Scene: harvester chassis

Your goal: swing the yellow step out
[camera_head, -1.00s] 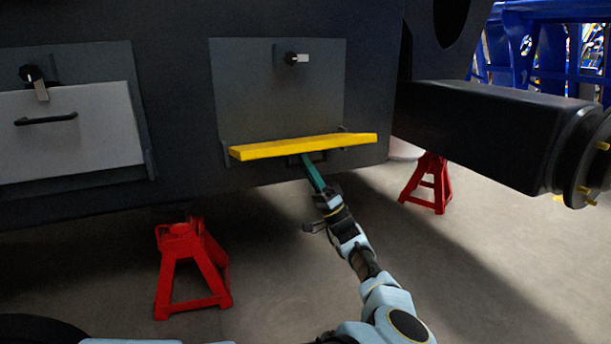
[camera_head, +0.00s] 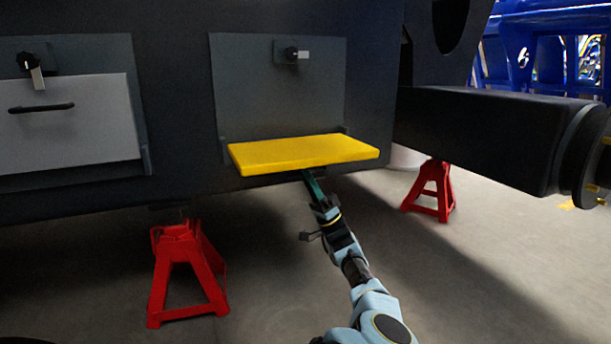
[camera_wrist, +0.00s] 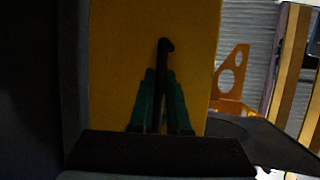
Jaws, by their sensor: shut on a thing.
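The yellow step (camera_head: 300,152) is on the dark chassis side, below a grey panel. Its broad upper face shows, and it sticks out from the chassis. My gripper (camera_head: 312,184) reaches up from below to the underside of the step, right of its middle. In the wrist view, the step's yellow face (camera_wrist: 112,65) fills the middle. The teal fingers of my gripper (camera_wrist: 160,88) are shut on a dark handle (camera_wrist: 165,46) in front of that face. In the head view, the step hides the handle and the fingertips.
A latch knob (camera_head: 292,55) sits on the grey panel (camera_head: 240,90) above the step. A light drawer front (camera_head: 70,130) is at the left. Red stands (camera_head: 183,275) and (camera_head: 432,190) stand on the floor either side of my arm. A thick black axle (camera_head: 480,135) juts out at the right.

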